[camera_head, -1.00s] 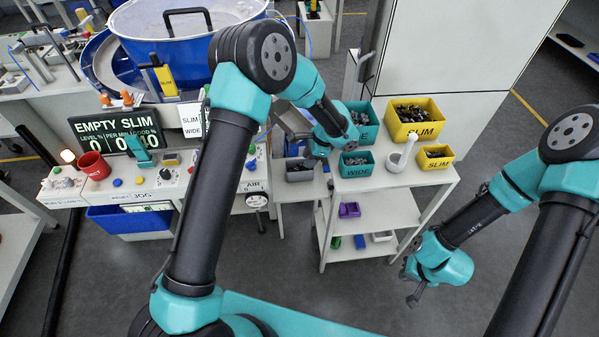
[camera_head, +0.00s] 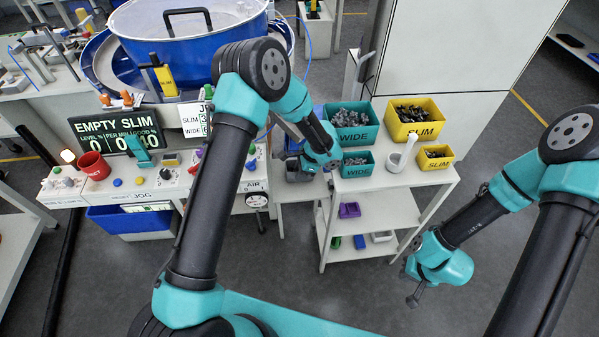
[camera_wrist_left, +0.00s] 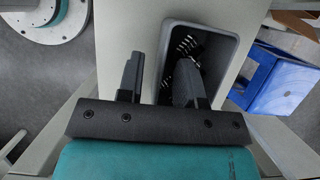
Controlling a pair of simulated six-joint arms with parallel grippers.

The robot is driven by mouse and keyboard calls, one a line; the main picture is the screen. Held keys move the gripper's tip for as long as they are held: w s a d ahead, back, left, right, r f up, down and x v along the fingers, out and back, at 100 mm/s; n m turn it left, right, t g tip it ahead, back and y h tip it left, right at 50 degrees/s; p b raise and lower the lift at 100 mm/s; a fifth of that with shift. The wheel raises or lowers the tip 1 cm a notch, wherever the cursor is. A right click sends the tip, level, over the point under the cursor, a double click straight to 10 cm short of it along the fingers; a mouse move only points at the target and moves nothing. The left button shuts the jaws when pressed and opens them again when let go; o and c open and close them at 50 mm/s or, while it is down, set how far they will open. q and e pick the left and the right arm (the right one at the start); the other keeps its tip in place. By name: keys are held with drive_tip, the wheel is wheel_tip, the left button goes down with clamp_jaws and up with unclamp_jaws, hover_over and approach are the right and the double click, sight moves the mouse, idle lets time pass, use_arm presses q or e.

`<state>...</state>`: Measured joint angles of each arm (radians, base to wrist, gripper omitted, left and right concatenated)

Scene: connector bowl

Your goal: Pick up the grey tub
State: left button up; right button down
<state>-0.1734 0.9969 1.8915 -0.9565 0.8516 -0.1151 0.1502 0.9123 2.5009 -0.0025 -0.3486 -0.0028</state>
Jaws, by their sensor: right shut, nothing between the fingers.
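The grey tub (camera_head: 296,176) sits on the low side shelf left of the white rack, partly hidden by my left arm. In the left wrist view the grey tub (camera_wrist_left: 236,62) is close below and holds some dark metal parts. My left gripper (camera_wrist_left: 160,68) is open and straddles the tub's left wall, with one finger outside and the other over the opening. Whether the fingers touch the wall cannot be told. In the head view its fingertips are hidden behind the wrist. My right gripper (camera_head: 413,299) is shut and empty, low over the floor.
A blue box (camera_wrist_left: 278,80) lies below the tub.

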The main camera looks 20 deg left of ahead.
use_arm(q)
drive_tip(key=shift+x, duration=1)
drive_tip(key=shift+f, duration=0.2)
drive_tip(key=shift+c, duration=0.4)
clamp_jaws()
